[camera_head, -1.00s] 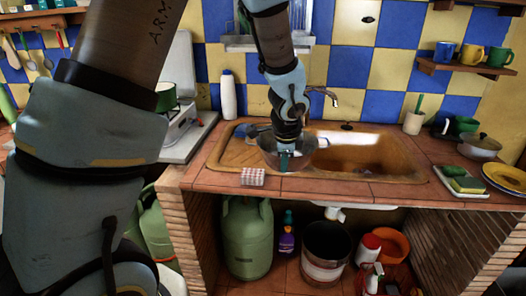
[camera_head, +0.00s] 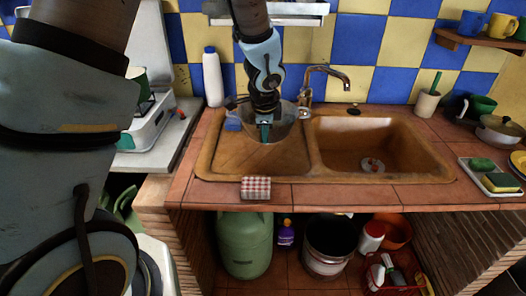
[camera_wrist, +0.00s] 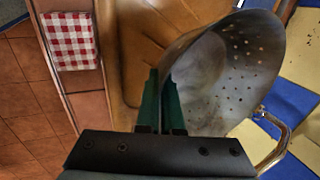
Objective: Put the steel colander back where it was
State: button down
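The steel colander (camera_head: 283,128) is over the left, drainboard side of the brown sink (camera_head: 345,182), near its back edge. My gripper (camera_head: 264,138) points down at the colander's near side. In the wrist view my gripper (camera_wrist: 162,100) has its two green fingers close together at the rim of the colander (camera_wrist: 245,65), apparently with the rim pinched between them.
A red-checked cloth (camera_head: 256,188) lies at the counter's front edge. The tap (camera_head: 325,72) stands right of the colander, and a white bottle (camera_head: 213,77) stands behind left. A small blue object (camera_head: 233,121) is beside the colander. The right basin is mostly empty.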

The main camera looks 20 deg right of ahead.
jog(key=shift+f, duration=3.8)
jog(key=shift+f, duration=0.2)
jog(key=c, duration=1.1)
grip_release()
jog(key=shift+r, duration=0.15)
jog(key=shift+r, duration=0.15)
jog(key=v, duration=1.2)
